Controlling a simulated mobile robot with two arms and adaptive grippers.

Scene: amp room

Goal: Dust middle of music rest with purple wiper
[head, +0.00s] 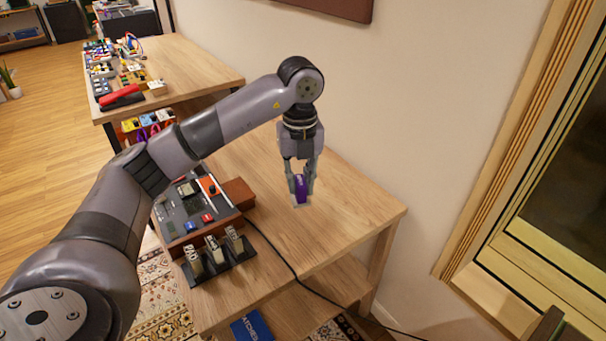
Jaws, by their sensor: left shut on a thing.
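My left gripper (302,182) is shut on the purple wiper (300,190), a small purple block with a pale lower end. It points down over the bare right part of the near wooden table; I cannot tell whether the wiper touches the top. No part is clearly recognisable as the music rest. A reddish-brown wooden piece (238,194) stands at the right side of a dark console (192,207), left of the wiper and apart from it. My left arm hides part of the console's left side. My right gripper is not in view.
A dark rack with several pale labelled pieces (218,259) stands at the near table's front. A black cable (271,252) crosses the tabletop (349,208). The far table (192,67) holds pedals and a red item (120,97). A wall and window frame stand right.

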